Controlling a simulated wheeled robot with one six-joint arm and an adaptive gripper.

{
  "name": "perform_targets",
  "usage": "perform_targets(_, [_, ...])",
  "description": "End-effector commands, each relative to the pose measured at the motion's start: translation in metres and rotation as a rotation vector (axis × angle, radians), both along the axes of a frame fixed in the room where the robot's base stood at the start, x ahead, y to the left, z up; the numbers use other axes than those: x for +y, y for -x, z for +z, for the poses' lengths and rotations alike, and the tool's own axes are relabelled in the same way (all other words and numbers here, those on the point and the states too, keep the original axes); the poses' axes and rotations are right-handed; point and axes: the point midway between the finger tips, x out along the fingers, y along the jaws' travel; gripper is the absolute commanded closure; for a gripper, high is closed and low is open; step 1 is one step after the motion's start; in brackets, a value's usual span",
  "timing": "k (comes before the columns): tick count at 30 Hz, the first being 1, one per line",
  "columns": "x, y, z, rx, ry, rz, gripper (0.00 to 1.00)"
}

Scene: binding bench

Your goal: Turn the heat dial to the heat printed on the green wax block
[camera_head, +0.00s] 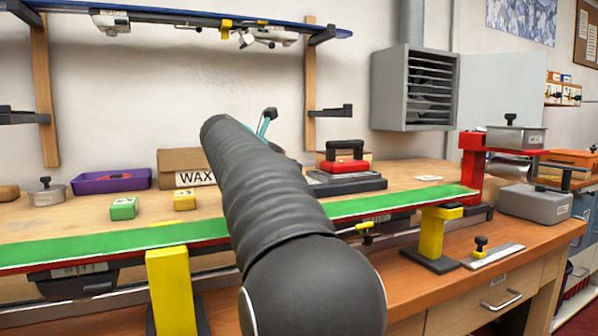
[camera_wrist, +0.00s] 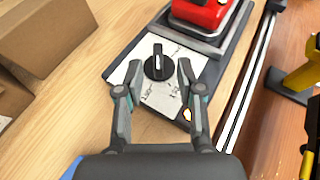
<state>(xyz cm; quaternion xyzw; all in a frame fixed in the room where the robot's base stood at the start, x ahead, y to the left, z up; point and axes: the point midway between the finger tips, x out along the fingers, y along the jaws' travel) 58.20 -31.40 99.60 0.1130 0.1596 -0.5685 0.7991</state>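The green wax block (camera_head: 124,208) sits on the bench at left in the head view, with a pale label on top too small to read. The black heat dial (camera_wrist: 158,65) is on a white printed plate (camera_wrist: 146,93) in the wrist view. Its ridge points roughly toward the top of that picture; the numbers around it are not clearly legible. My gripper (camera_wrist: 159,72) is open, with one fingertip on each side of the dial and visible gaps between. I cannot tell how high the fingertips are. My arm hides the dial in the head view.
The red iron (camera_head: 345,166) sits on the dial's base. A yellow block (camera_head: 184,200), a purple tray (camera_head: 112,180) and a WAX box (camera_head: 180,168) stand on the bench. A green-topped ski (camera_head: 100,247) runs along the front on yellow supports (camera_head: 172,290).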

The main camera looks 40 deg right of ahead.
Motion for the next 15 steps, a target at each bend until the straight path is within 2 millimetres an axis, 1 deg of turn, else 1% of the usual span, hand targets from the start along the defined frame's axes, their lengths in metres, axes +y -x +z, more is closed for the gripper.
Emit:
perform_targets(1, [-0.009, -0.003, -0.004, 0.001, -0.001, -0.002, 0.62])
perform_targets(3, [-0.018, -0.006, -0.008, 0.001, -0.001, -0.002, 0.62])
perform_targets(6, [-0.028, -0.010, -0.012, 0.000, 0.000, 0.000, 0.62])
perform_targets(9, [-0.036, -0.012, -0.015, 0.000, 0.000, 0.000, 0.62])
perform_targets(15, [-0.040, -0.015, -0.017, -0.001, 0.001, 0.002, 0.62])
